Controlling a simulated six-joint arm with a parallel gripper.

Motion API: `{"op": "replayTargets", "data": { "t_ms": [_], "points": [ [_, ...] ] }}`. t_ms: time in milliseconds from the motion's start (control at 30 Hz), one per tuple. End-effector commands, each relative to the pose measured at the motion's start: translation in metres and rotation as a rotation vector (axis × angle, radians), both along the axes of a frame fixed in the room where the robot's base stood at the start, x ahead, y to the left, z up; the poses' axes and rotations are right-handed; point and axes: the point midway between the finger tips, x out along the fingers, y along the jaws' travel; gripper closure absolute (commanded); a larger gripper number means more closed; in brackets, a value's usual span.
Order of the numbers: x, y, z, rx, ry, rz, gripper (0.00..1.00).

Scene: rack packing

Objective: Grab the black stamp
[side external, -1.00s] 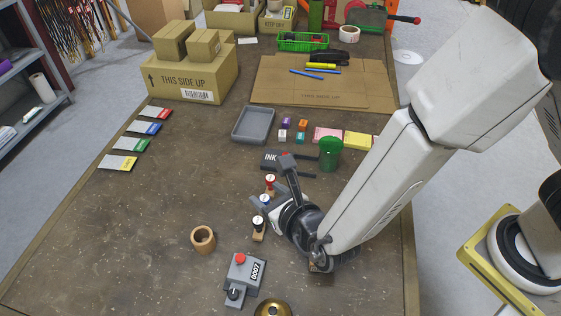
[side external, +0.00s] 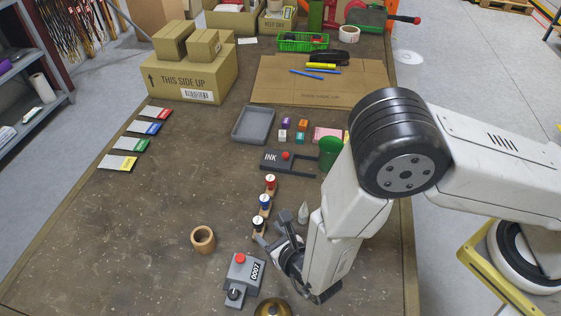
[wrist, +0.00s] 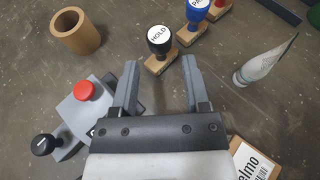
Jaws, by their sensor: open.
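The black stamp (side external: 259,226) stands upright on the table, nearest the front in a row with the blue stamp (side external: 264,204) and the red stamp (side external: 270,185). In the wrist view the black stamp (wrist: 160,45) has a round black handle, a white top marked HOLD and a wooden base. My gripper (wrist: 157,72) is open and empty, and the stamp's base shows just beyond the gap between the fingertips. In the side view my gripper (side external: 266,241) is low over the table, close to the black stamp. I cannot tell whether they touch.
A grey numbering device with a red button (side external: 240,272) stands to the left of my gripper. A wooden cup (side external: 203,239) is further left. A grey-white tube (side external: 303,212) stands right of the stamps.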

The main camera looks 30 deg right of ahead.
Motion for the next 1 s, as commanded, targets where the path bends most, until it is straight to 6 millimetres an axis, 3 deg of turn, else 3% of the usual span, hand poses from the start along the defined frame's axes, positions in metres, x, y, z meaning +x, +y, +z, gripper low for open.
{"op": "replayTargets", "data": {
  "t_ms": [300,667,1000],
  "points": [
    [0.021,0.0,-0.009,0.0,0.001,-0.001,0.41],
    [0.029,0.0,-0.013,-0.001,0.001,-0.003,0.41],
    [0.061,0.001,-0.028,-0.001,0.001,-0.003,0.41]
  ]
}}
